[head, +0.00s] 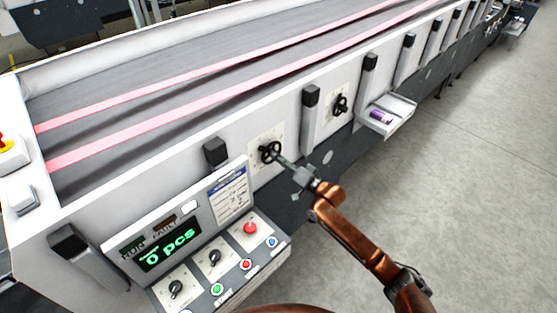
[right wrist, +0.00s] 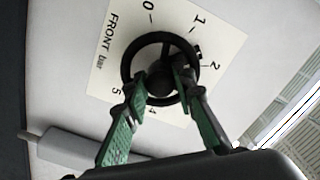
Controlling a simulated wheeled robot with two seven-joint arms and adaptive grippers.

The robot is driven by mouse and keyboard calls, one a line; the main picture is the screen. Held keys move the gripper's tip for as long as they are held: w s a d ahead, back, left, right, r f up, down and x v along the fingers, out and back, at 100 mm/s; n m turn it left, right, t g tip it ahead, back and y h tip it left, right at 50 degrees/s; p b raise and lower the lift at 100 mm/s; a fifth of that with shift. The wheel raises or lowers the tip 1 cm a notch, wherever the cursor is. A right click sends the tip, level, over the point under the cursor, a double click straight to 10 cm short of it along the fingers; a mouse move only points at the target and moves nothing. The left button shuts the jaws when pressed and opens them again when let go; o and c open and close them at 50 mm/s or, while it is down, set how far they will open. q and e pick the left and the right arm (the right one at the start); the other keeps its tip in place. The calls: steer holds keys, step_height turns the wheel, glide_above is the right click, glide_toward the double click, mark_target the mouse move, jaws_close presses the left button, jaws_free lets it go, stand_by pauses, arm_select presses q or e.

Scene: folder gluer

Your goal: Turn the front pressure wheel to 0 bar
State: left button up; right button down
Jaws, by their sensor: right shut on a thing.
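The front pressure wheel (head: 269,152) is a black spoked handwheel on a pale scale plate on the machine's white side panel. In the right wrist view the wheel (right wrist: 161,44) sits before the scale plate (right wrist: 104,72), marked "FRONT bar" with numbers from 0 to 5. A small black block on its rim is between 1 and 2, close to the 2. My right gripper (head: 284,161) reaches the wheel from the right. In the right wrist view its green-padded fingers (right wrist: 159,85) are shut on the wheel, near the hub. My left gripper is out of view.
A second black handwheel (head: 340,104) is farther along the panel. A small white tray (head: 388,118) holds a purple item. A control panel (head: 205,262) with knobs, buttons and a "0 pcs" display is at lower left. Grey floor (head: 470,190) is clear at right.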

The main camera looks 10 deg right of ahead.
steer(key=n, duration=0.3)
steer(key=shift+f+n, duration=0.15)
steer(key=shift+n, duration=0.25)
steer(key=shift+d+n+b, duration=0.1)
steer(key=shift+n+b, duration=0.55)
steer(key=shift+n, duration=5.15)
steer(key=c, duration=1.6)
jaws_free()
